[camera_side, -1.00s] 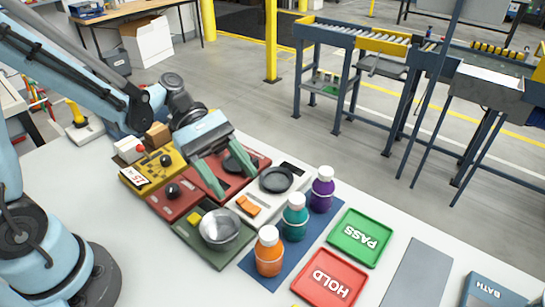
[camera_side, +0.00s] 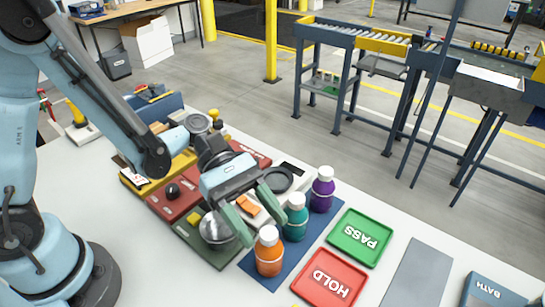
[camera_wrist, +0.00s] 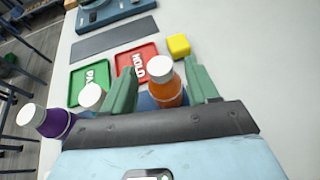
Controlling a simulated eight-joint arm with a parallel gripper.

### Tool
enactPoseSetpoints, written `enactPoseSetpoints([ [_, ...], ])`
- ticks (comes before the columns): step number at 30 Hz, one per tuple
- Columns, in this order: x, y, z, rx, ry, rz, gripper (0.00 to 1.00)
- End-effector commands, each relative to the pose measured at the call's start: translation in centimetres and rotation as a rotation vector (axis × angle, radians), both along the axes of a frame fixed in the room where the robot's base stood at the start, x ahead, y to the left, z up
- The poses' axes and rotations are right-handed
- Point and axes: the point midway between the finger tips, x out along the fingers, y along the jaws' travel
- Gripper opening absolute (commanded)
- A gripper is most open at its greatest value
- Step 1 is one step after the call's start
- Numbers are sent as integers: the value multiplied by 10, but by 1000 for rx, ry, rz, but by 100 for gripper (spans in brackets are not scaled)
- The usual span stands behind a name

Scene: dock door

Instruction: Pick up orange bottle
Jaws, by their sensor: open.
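The orange bottle (camera_side: 269,257) with a white cap stands upright at the near end of a blue mat (camera_side: 256,271). In the wrist view the orange bottle (camera_wrist: 166,88) shows between the two green fingers. My gripper (camera_side: 258,224) is open, its fingers just behind and above the bottle in the side view. In the wrist view my gripper (camera_wrist: 163,90) spans the bottle, with a gap visible to the right finger. Whether the left finger touches the bottle I cannot tell.
A teal bottle (camera_side: 295,220) and a purple bottle (camera_side: 322,190) stand in line on the mat. A red HOLD tray (camera_side: 312,282) and green PASS tray (camera_side: 345,247) lie to the right. A metal bowl (camera_side: 214,231) sits left, partly hidden by my gripper.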

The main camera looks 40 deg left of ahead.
Motion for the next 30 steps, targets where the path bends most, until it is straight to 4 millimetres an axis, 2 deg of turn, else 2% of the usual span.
enactPoseSetpoints([
  [3,-4,-16,-7,0,-2,-4,59],
  [6,-6,-24,-11,0,-1,-1,59],
  [14,-6,-26,-12,0,0,0,59],
  [17,-6,-26,-12,0,0,0,47],
  [26,-6,-26,-11,0,0,1,1],
  [30,-6,-26,-11,0,-1,1,0],
])
